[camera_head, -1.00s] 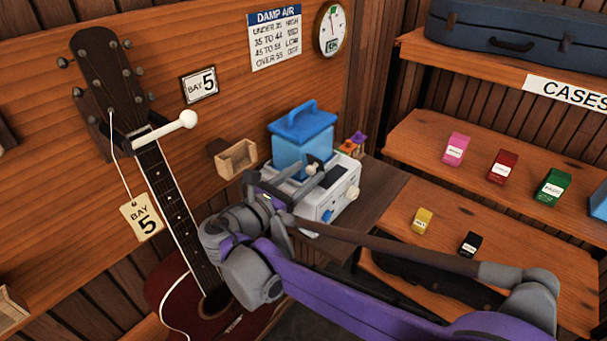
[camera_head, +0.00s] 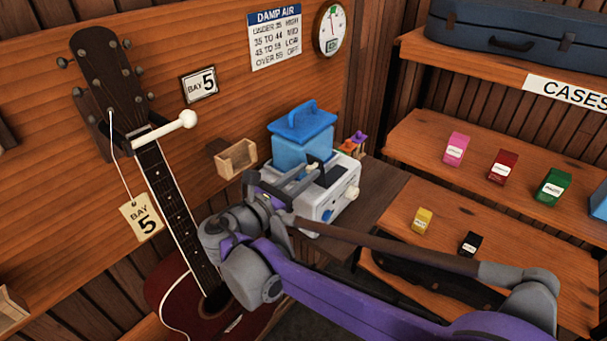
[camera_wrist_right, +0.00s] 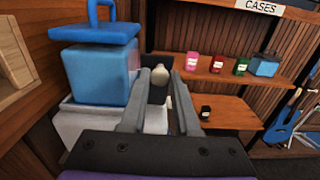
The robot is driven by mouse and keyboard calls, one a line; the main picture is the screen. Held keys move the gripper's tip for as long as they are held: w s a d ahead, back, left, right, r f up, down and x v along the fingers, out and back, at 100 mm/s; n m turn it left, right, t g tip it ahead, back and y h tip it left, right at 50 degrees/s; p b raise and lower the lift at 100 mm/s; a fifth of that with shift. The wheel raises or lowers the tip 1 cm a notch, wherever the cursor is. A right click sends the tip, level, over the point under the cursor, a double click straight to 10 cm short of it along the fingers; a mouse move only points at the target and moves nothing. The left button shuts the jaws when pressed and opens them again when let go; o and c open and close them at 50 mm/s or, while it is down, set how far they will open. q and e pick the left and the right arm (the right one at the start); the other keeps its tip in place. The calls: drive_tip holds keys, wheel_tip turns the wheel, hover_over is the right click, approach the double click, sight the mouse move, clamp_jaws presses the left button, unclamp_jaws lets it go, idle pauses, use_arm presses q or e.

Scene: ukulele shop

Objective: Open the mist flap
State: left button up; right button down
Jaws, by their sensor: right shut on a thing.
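The humidifier (camera_head: 345,196) is a white box with a blue tank (camera_head: 303,153) on top and blue and cream knobs on its front. A dark flap (camera_head: 317,158) with a cream knob (camera_head: 313,168) stands up at its top. My right gripper (camera_head: 307,174) reaches over the top from the left and is shut on the cream knob. In the right wrist view the cream knob (camera_wrist_right: 160,75) lies between my fingertips, with a dark part around it. The fingers partly hide the flap's hinge and edges. My left gripper is not in view.
A guitar (camera_head: 192,245) hangs at left by a cream peg (camera_head: 187,119). A small wooden box (camera_head: 237,158) is on the wall beside the humidifier. Small bottles (camera_head: 353,143) stand behind it. Shelves with small boxes (camera_head: 455,149) are at right.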

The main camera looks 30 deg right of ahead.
idle(0.7)
drive_tip(key=p, duration=0.1)
drive_tip(key=d+r+y+p, duration=0.1)
drive_tip(key=shift+w+d+r+g+y+p, duration=0.2)
drive_tip(key=shift+w+r+g+y+p, duration=0.1)
drive_tip(key=shift+g+p, duration=0.1)
drive_tip(key=shift+d, duration=0.1)
drive_tip(key=shift+f+y, duration=0.15)
drive_tip(key=shift+y, duration=0.15)
drive_tip(key=c, duration=0.7)
unclamp_jaws()
drive_tip(key=shift+o, duration=0.2)
drive_tip(key=v, duration=1)
drive_tip(key=shift+a+b, duration=0.35)
drive_tip(key=shift+b, duration=0.05)
